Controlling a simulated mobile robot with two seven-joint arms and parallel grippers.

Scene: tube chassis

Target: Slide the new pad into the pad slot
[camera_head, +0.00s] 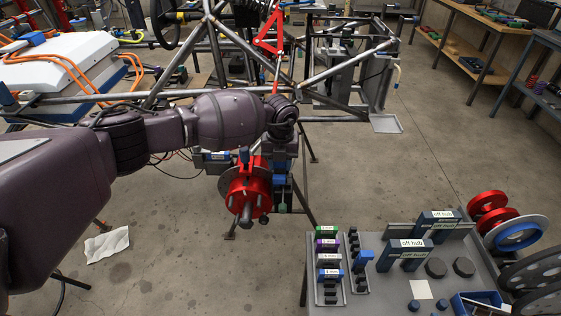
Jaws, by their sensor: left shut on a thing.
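My left arm reaches in from the left across the middle of the head view. Its gripper (281,196) points down just right of a red wheel hub (247,188) with a disc behind it. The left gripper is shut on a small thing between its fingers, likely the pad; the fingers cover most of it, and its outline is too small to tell. The pad slot cannot be made out; the wrist and the hub's dark and blue parts crowd that area. My right gripper is out of view.
A grey bench (385,294) at the lower right holds a tray of labelled pads (328,266), "off hub" blocks (405,255) and dark pucks. Red rings (487,211) and discs stand at its right. A tube chassis (230,50) rises behind my arm. The floor (190,262) left of the bench is mostly clear.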

